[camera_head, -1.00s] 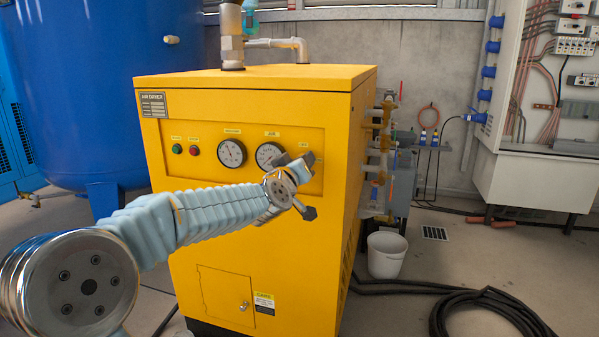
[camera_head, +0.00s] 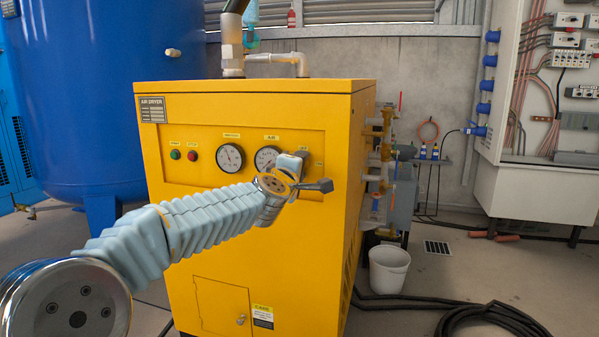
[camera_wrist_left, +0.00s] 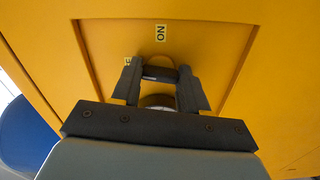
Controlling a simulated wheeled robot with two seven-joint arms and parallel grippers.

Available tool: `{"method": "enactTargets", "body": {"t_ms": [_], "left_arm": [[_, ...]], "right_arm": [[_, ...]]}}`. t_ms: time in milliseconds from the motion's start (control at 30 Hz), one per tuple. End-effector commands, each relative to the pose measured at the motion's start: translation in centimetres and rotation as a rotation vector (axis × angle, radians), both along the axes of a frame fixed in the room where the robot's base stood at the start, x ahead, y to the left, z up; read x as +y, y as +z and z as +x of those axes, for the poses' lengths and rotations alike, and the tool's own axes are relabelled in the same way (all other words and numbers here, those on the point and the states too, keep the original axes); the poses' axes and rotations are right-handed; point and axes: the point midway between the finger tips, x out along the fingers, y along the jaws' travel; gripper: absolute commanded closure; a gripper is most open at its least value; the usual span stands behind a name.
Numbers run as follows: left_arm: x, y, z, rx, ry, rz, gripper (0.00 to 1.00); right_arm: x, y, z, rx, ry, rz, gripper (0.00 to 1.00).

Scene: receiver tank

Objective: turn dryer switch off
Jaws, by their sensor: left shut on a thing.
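The yellow air dryer (camera_head: 235,275) stands in the middle of the head view. Its recessed front panel (camera_head: 215,143) holds a green and a red button and two round gauges. The dryer switch is a dark knob (camera_wrist_left: 160,73) below the ON label (camera_wrist_left: 160,33) in the left wrist view. A second label there is partly hidden behind a finger. My left gripper (camera_head: 308,174) is at the right end of the panel and hides the switch in the head view. In the left wrist view its two fingers are shut on the knob from both sides. My right gripper is not in view.
A large blue tank (camera_head: 100,100) stands at the left. Pipes and valves (camera_head: 382,155) run along the dryer's right side. A white bucket (camera_head: 389,270) and a coiled black hose (camera_head: 490,322) lie on the floor at the right. An open electrical cabinet (camera_head: 530,190) is behind.

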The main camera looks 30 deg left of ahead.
Motion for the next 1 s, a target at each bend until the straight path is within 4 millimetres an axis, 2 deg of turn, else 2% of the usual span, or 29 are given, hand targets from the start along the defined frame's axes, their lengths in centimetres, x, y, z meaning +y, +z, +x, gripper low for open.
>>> {"method": "enactTargets", "body": {"t_ms": [367, 900, 933, 1000], "left_arm": [[0.04, -0.13, -0.01, -0.034, 0.0, -0.151, 0.87], [0.05, -0.14, 0.0, -0.039, 0.001, -0.174, 0.87], [0.06, -0.14, 0.01, -0.039, 0.001, -0.174, 0.53], [0.06, -0.13, 0.01, -0.04, 0.001, -0.173, 0.46]], "right_arm": [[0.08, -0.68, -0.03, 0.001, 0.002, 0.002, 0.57], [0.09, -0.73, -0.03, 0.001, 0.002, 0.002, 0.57], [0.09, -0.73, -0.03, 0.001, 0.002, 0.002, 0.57], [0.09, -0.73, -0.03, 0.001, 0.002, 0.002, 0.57]]}}
